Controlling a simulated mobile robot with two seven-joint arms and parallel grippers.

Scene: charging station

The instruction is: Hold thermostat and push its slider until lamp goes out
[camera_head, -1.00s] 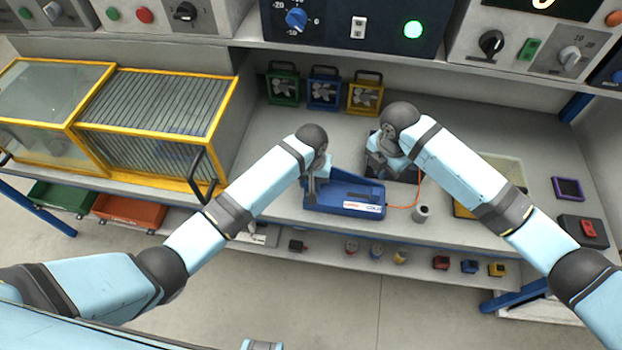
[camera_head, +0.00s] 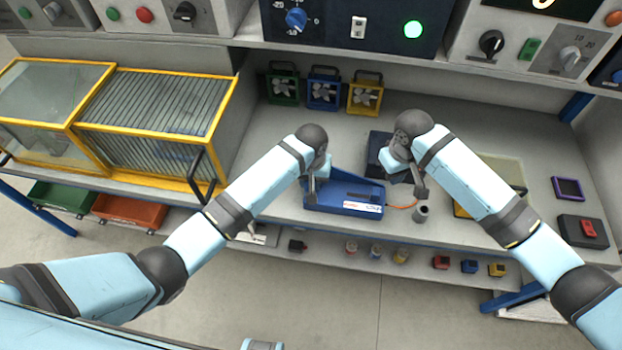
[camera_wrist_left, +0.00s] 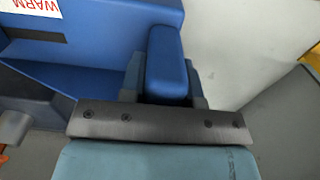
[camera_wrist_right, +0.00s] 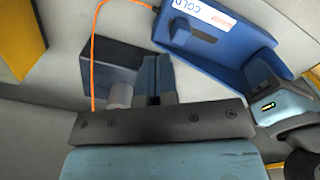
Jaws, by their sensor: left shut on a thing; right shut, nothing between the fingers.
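The blue thermostat (camera_head: 345,207) lies on the bench, with its COLD end label (camera_wrist_right: 207,17) in the right wrist view and its WARM label (camera_wrist_left: 36,5) in the left wrist view. My left gripper (camera_head: 312,193) is shut on a raised blue part at its left end. My right gripper (camera_head: 420,190) is shut and empty, right of the thermostat and close to a grey cylinder (camera_head: 421,214). An orange cable (camera_head: 402,206) leaves the thermostat's right end. A round green lamp (camera_head: 413,29) glows on the panel above.
A dark box (camera_head: 379,148) stands behind the thermostat, partly hidden by my right arm. Green, blue and yellow fans (camera_head: 323,90) stand at the back. A yellow-framed glass case (camera_head: 150,120) fills the left. The bench between the fans and thermostat is mostly clear.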

